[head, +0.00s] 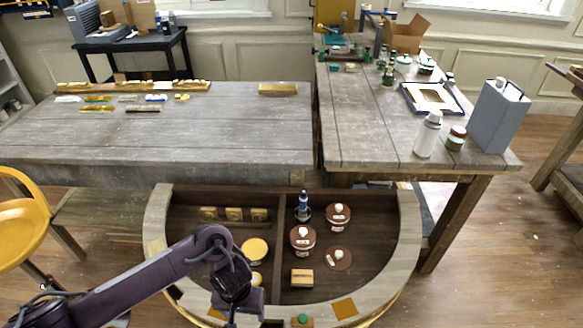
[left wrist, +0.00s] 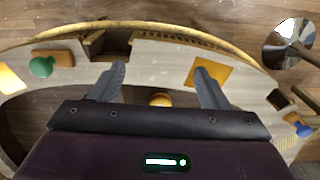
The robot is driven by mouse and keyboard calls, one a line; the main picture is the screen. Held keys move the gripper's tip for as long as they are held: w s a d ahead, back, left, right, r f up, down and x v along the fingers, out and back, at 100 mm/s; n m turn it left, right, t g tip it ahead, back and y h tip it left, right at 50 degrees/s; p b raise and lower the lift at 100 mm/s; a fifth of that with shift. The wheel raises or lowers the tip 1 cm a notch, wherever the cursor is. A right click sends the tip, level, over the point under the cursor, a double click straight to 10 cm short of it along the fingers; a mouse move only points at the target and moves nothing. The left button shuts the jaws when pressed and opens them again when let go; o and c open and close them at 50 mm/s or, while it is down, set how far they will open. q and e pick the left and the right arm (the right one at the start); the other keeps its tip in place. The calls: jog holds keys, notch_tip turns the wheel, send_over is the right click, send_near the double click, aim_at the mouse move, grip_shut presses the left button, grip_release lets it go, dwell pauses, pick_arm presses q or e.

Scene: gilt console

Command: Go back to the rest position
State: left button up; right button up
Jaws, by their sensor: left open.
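My left gripper (head: 236,308) hangs over the left part of the half-round console's front rim, its arm reaching in from the lower left. In the left wrist view its two fingers (left wrist: 158,88) are spread apart with nothing held between them. Below them are the pale curved rim of the console (left wrist: 150,60) and an orange square (left wrist: 208,73) on it. My right gripper is in neither view. The head view shows the open console (head: 408,225) with two dark compartments. My arm hides part of the left compartment and front rim.
The right compartment holds brown lidded jars (head: 302,240), a dark bottle (head: 303,207) and a small box (head: 302,278). A yellow round lid (head: 256,248) lies close to my wrist. Grey tables (head: 220,125) stand behind the console; a yellow chair (head: 22,230) stands left.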

pick_arm(q)
jog(key=d, duration=0.2)
jog(key=s+d, duration=0.1)
jog(key=shift+s+r+m+t+h, duration=0.1)
jog(key=shift+r+m+t+h, duration=0.2)
jog(key=shift+m+h, duration=0.1)
jog(key=d+r+m+t+h, duration=0.2)
jog(key=d+r+t+h, duration=0.15)
jog(key=d+r, duration=0.6)
jog(key=s+a+r+n+y, duration=0.15)
jog(key=s+a, duration=0.25)
jog(key=a, duration=0.6)
jog(key=s+a+r+y, duration=0.2)
jog(key=s+a+y, duration=0.15)
jog(key=a, duration=0.65)
jog(key=s+f+g+b, duration=0.25)
jog(key=f+b, duration=0.25)
jog(key=f, duration=3.1)
jog(key=s+a+f+b, duration=0.1)
jog(key=s+a+f, duration=0.1)
jog(key=s+f, duration=0.7)
jog(key=s+a+f+b, duration=0.1)
jog(key=s+f, duration=0.9)
jog(key=shift+a+g+h, duration=0.3)
jog(key=shift+a+h, duration=0.05)
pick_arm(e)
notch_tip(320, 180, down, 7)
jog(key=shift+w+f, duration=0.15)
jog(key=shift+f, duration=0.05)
